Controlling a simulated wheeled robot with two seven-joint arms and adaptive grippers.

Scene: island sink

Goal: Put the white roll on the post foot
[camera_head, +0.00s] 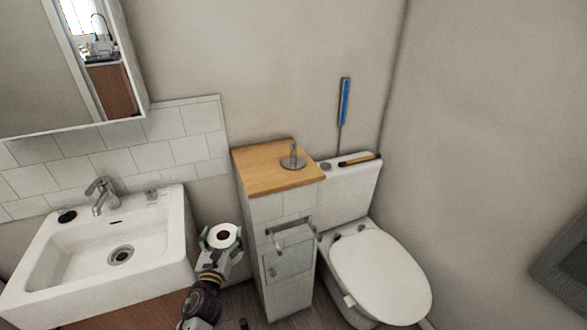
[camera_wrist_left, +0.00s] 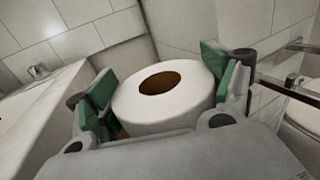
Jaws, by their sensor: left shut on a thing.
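The white roll (camera_head: 223,229) is held by my left gripper (camera_head: 221,238) in the head view, between the sink and the tiled cabinet. In the left wrist view the roll (camera_wrist_left: 165,98) sits between the green finger pads, with its hole facing up and slightly tilted. The post foot (camera_head: 293,162) is a round metal base with a short upright post. It stands bare on the wooden top of the cabinet, up and to the right of my left gripper. My right gripper does not show.
The wooden cabinet top (camera_head: 262,177) is otherwise clear. A metal holder (camera_head: 290,231) sticks out of the cabinet front. The sink (camera_head: 110,240) is at left, the toilet (camera_head: 380,275) at right. A dark-ended brush or stick (camera_head: 360,160) lies on the tank.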

